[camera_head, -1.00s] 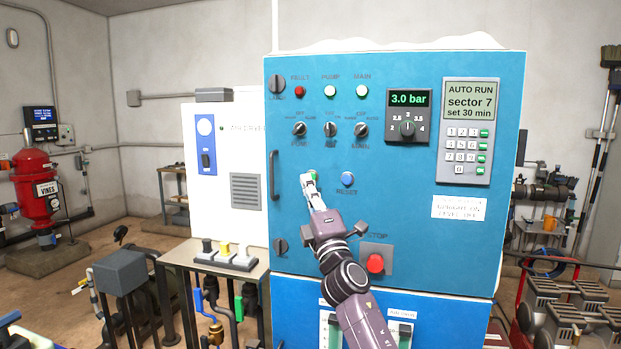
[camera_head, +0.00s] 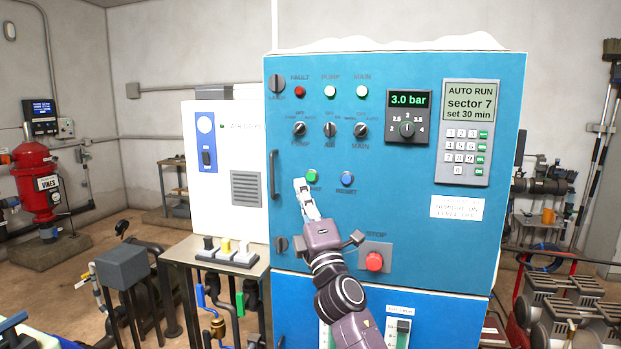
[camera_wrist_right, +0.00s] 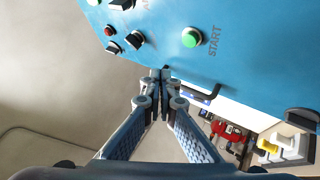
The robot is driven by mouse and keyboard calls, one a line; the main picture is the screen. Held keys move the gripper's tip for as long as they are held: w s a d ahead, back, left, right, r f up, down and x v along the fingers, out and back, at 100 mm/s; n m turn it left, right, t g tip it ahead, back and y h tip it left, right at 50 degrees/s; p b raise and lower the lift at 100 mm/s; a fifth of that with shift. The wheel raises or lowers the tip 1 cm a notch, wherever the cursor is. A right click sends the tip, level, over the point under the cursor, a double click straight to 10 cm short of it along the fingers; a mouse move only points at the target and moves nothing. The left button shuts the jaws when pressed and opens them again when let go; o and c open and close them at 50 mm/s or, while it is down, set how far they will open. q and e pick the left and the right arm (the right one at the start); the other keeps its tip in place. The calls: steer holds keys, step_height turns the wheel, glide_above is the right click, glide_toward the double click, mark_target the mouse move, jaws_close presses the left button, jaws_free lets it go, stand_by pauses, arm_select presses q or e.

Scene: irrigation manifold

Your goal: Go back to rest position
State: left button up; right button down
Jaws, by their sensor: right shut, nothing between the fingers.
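My right gripper (camera_head: 302,188) is shut and empty in front of the blue control cabinet (camera_head: 400,250). Its fingertips are just left of and slightly below the green start button (camera_head: 312,176) in the head view. In the right wrist view the gripper (camera_wrist_right: 160,78) is shut, and the green start button (camera_wrist_right: 191,37) shows beyond it with clear space between. My left gripper is not in view.
The blue reset button (camera_head: 347,178) and red stop button (camera_head: 374,262) are close to my right arm. A cabinet door handle (camera_head: 273,174) is left of the gripper. A small table with levers (camera_head: 226,250) stands at lower left.

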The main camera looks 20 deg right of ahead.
step_height(320, 180, down, 34)
steer(key=w+r+m+g, duration=0.1)
steer(key=w+m+g, duration=0.1)
steer(key=m+g, duration=0.3)
steer(key=s+d+f+m+g, duration=0.15)
steer(key=s+f+g, duration=0.35)
steer(key=f, duration=1)
steer(key=s+f+m+g, duration=0.2)
steer(key=s+f, duration=0.5)
steer(key=f, duration=0.8)
steer(key=s+f+m+g+b, duration=0.1)
steer(key=s+f+m+g, duration=0.35)
steer(key=s+f, duration=1.8)
steer(key=s+f+m+g, duration=0.1)
steer(key=s+f+g, duration=0.1)
steer(key=s, duration=0.9)
steer(key=s+f+m+g, duration=0.1)
steer(key=s+f, duration=0.4)
steer(key=s, duration=0.7)
steer(key=s+f+m+g, duration=0.2)
steer(key=s+f+g, duration=0.1)
steer(key=s, duration=0.9)
steer(key=shift+s+f+g+b, duration=0.2)
steer(key=shift+f+g+b, duration=0.15)
steer(key=shift+g, duration=0.1)
